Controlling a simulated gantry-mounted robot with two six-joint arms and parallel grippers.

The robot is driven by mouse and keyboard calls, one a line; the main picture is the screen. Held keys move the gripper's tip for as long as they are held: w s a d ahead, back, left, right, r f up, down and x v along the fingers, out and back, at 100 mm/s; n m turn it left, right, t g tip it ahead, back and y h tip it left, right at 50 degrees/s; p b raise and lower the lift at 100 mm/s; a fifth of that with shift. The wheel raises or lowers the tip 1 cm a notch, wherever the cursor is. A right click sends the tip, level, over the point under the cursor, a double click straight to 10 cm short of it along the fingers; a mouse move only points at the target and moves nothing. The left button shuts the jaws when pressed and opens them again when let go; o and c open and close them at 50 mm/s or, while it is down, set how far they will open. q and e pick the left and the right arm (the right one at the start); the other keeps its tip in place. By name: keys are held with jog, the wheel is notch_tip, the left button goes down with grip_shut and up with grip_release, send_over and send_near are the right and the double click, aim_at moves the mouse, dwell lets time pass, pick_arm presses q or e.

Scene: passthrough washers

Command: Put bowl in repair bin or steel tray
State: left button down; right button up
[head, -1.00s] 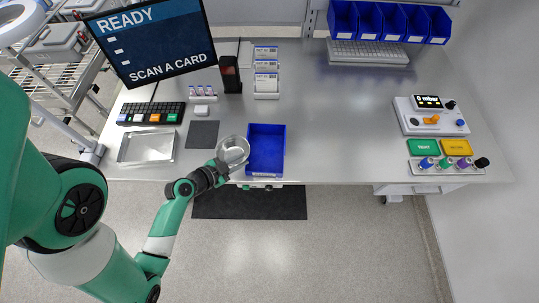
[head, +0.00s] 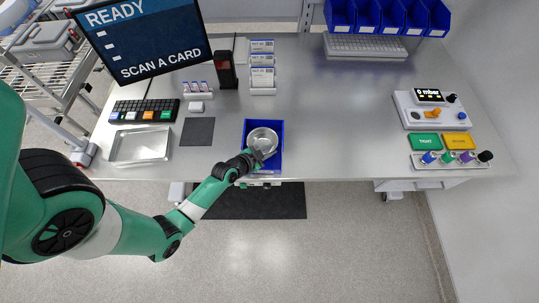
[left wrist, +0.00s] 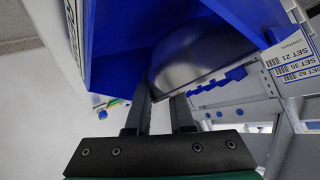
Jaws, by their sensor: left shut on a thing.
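A shiny steel bowl (head: 263,141) is over the blue bin (head: 248,164) in the head view. My left gripper (head: 256,158) is shut on the bowl's near rim. In the left wrist view the bowl (left wrist: 195,52) shows between and beyond the fingers (left wrist: 160,105), with blue bin walls (left wrist: 125,30) around it. I cannot tell whether the bowl touches the bin floor. The steel tray (head: 142,146) lies empty at the left of the table. My right gripper is not in view.
A dark square mat (head: 197,131) lies between the tray and the bin. A keyboard (head: 144,111), a card reader (head: 226,70) and labelled boxes (head: 262,78) stand behind. A control box (head: 432,112) is at the right. The table between bin and control box is clear.

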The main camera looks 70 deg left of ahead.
pick_arm(q)
notch_tip(320, 180, down, 4)
jog(key=shift+w+r+b, duration=0.1)
jog(key=shift+r+b, duration=0.15)
jog(key=shift+b, duration=0.95)
jog(key=shift+r, duration=0.15)
jog(key=shift+f, duration=0.2)
jog(key=c, duration=0.8)
grip_release()
jog(key=shift+r, duration=0.1)
jog(key=shift+o, duration=0.2)
